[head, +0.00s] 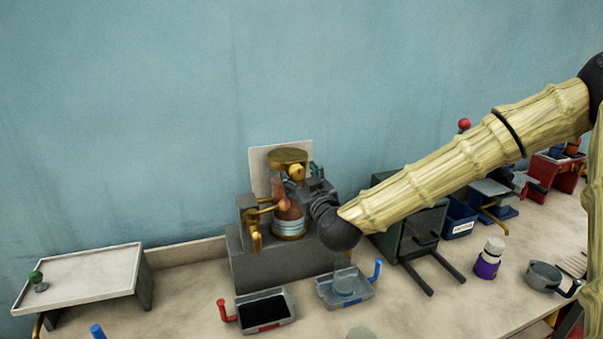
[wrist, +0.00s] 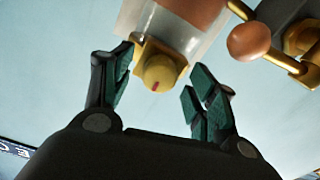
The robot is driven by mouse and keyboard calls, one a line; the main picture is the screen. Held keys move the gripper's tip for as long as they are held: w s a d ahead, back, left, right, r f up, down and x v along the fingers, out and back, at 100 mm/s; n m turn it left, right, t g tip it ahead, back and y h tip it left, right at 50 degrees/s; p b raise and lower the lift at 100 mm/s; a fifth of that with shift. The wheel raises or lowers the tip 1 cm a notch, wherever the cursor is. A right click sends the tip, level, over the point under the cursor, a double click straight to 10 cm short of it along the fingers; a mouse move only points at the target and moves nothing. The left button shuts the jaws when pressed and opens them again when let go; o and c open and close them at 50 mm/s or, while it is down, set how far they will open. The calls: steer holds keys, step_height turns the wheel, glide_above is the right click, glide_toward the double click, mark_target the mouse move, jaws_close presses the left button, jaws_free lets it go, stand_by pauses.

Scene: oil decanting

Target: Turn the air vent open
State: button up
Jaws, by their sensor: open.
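The air vent looks like a round yellow knob (wrist: 160,74) with a small red mark, on a squarish brass mount on the side of a clear vessel (wrist: 172,22) with copper-brown contents. In the head view the yellow knob (head: 297,172) sits near the top of the vessel (head: 287,205), below a brass lid. In the head view my gripper (head: 296,184) is at the vessel's upper right, partly hidden by my wrist.
A brass lever with a copper ball (wrist: 249,42) is right of the vessel in the wrist view. The vessel stands on a grey block (head: 255,262). In front are a black-filled tray (head: 265,309) and a grey tray with a blue handle (head: 345,290). A white-topped stand (head: 80,278) is left.

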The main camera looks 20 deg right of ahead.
steer(key=shift+w, duration=0.55)
